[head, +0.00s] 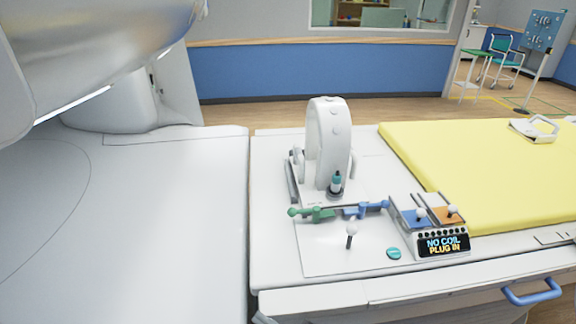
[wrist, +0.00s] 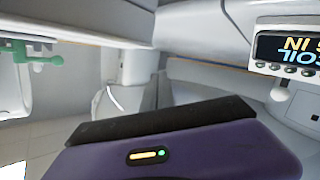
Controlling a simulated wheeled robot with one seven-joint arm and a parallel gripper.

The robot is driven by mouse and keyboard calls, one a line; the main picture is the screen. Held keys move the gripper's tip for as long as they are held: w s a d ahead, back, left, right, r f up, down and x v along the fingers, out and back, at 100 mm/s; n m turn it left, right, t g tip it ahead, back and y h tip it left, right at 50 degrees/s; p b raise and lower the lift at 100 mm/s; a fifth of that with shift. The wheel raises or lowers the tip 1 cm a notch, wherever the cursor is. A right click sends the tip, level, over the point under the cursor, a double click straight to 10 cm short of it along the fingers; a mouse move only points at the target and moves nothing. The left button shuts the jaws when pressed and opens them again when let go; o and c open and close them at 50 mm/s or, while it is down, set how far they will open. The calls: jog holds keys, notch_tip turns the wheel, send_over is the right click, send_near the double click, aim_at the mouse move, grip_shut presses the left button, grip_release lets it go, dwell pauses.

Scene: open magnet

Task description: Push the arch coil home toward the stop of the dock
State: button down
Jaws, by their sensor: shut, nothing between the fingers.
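The arch coil (head: 326,145) is a tall white arch standing upright in the head view, near the middle of the white table. It stands over the dock plate (head: 318,240), at its far end. I cannot make out the stop or whether the coil touches it. A teal-topped plug (head: 336,181) stands at the near side of the arch. My gripper does not show in the head view. In the wrist view its purple body with a black edge (wrist: 165,140) fills the lower part. It is shut and empty, and its fingertips cannot be made out.
A green lever (head: 316,213) and a blue lever (head: 366,210) lie before the coil. A white-knobbed stick (head: 351,230) and teal button (head: 394,253) are nearer. The display (head: 443,244) reads "NO COIL PLUG IN". A yellow mattress (head: 480,165) lies right; the white magnet housing (head: 100,50) is left.

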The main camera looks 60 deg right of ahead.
jog(key=w+d+r+n+g+h, duration=0.1)
jog(key=w+d, duration=0.3)
jog(key=w, duration=0.5)
jog(key=w+d+n+g+h+b, duration=0.1)
jog(key=w+d+n+h, duration=0.1)
jog(key=w+d, duration=0.5)
jog(key=w+d+r+n+h, duration=0.1)
jog(key=w+d, duration=0.1)
jog(key=w, duration=0.8)
jog(key=w+d+r+n+g+h+b, duration=0.1)
jog(key=w+d+r+g+h, duration=0.1)
jog(key=w+d+r, duration=0.3)
jog(key=w+d+r+n+g+h, duration=0.1)
jog(key=w+d+g, duration=0.2)
jog(key=d, duration=0.3)
jog(key=s+d+r+n+g, duration=0.65)
jog(key=s+r+g, duration=0.25)
jog(key=g, duration=0.2)
jog(key=shift+m, duration=0.35)
jog(key=x, duration=0.4)
jog(key=r+x, duration=0.1)
jog(key=x, duration=0.3)
jog(key=d+x, duration=0.1)
jog(key=x, duration=0.3)
jog(key=shift+s+d+p, duration=0.3)
jog(key=shift+s+p, duration=0.05)
jog(key=shift+p, duration=0.05)
jog(key=shift+s+d+f, duration=0.1)
jog(key=shift+d, duration=0.45)
